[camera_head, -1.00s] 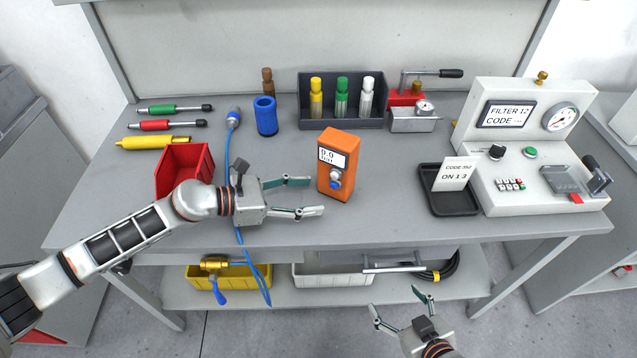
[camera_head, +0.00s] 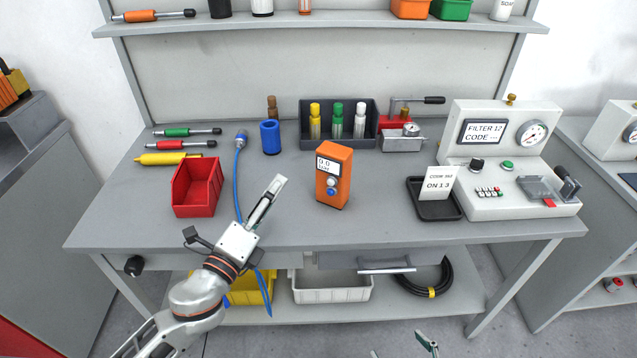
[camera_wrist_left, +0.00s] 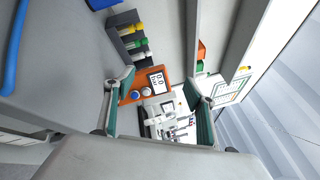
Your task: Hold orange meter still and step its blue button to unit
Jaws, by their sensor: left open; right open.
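The orange meter (camera_head: 335,173) stands upright on the bench near its middle. Its white display (camera_head: 328,166) reads about 0.0, with unit text too small to read surely. Below are a pale round knob (camera_head: 331,182) and the blue button (camera_head: 331,192). My left gripper (camera_head: 277,184) is left of the meter, apart from it, its fingers seen nearly edge-on. In the left wrist view the open, empty jaws (camera_wrist_left: 160,82) frame the meter (camera_wrist_left: 167,75) further off, with the blue button (camera_wrist_left: 135,94) visible. My right gripper (camera_head: 427,342) is open, mostly cut off at the bottom edge.
A red bin (camera_head: 197,187) and blue hose (camera_head: 238,185) lie left of the meter. A dark bottle rack (camera_head: 318,134) stands behind it. Right are a black tray (camera_head: 437,212) with a card and a white test console (camera_head: 510,178). The bench front around the meter is clear.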

